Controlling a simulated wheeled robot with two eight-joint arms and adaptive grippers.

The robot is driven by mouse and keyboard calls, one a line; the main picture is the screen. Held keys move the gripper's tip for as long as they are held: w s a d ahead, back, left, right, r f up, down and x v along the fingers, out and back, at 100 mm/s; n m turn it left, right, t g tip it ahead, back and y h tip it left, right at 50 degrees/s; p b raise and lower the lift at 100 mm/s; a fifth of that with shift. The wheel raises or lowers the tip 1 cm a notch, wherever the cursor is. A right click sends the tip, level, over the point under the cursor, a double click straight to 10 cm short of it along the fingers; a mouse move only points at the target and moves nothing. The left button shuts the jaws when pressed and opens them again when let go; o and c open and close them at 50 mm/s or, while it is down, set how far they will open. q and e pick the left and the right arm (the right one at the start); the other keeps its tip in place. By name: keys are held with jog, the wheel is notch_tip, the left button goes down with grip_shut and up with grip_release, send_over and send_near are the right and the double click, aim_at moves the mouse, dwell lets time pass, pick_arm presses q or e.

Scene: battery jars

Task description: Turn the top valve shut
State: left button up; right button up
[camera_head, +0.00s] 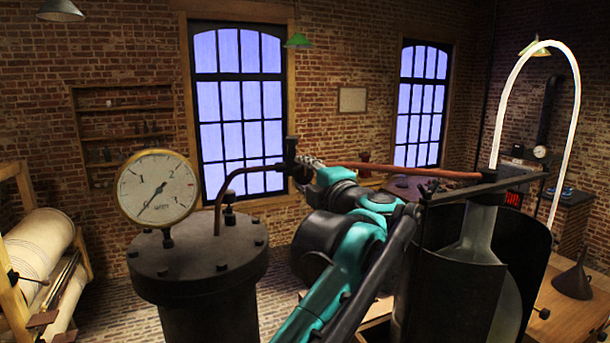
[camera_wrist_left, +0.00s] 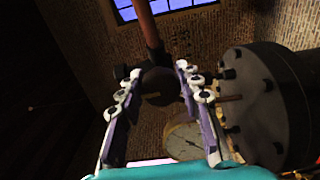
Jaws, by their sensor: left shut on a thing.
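The top valve (camera_head: 291,152) is a small dark fitting where the copper pipe bends, in front of the left window. My left gripper (camera_head: 308,166) reaches it from the right and is mostly hidden behind my own teal and black arm. In the left wrist view the two fingers (camera_wrist_left: 158,88) stand on either side of the valve's dark round body (camera_wrist_left: 160,78), shut on it. The copper pipe (camera_wrist_left: 148,28) runs up from it. The valve's handle position cannot be made out. My right gripper is not in view.
A dark lidded tank (camera_head: 200,262) with a pressure gauge (camera_head: 157,188) stands at the left front. A copper pipe (camera_head: 400,170) runs right toward a dark open cylinder (camera_head: 440,285) holding a glass vessel (camera_head: 482,235). A funnel (camera_head: 573,282) sits on the wooden table at the right.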

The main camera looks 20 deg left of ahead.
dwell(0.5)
pick_arm(q)
jog(key=o, duration=1.1)
jog(key=shift+w, duration=0.1)
jog(key=shift+o, duration=0.2)
jog(key=v, duration=1.2)
